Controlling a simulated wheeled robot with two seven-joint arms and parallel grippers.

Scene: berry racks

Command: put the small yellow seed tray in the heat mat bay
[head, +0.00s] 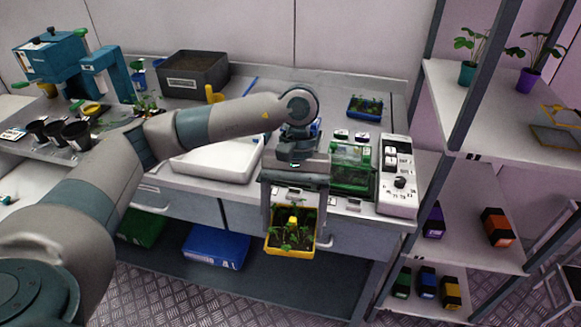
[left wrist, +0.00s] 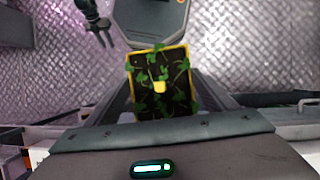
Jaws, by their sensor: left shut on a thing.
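The small yellow seed tray (head: 291,254), with dark soil, green seedlings and a yellow knob in its middle, hangs in front of the bench's front edge. My left gripper (head: 294,214) is shut on it, one finger on each side. In the left wrist view the tray (left wrist: 187,52) shows from above between the fingers. I cannot make out a clearly marked heat mat bay. A white control unit with a dial (head: 399,181) stands on the bench to the right, beside a green clear-sided box (head: 352,169). A dark shape like my right gripper (left wrist: 104,32) shows small in the left wrist view.
A blue seed tray (head: 365,107) sits at the back right of the bench. A dark soil bin (head: 193,76) stands at the back. Shelves with pots (head: 498,227) rise to the right.

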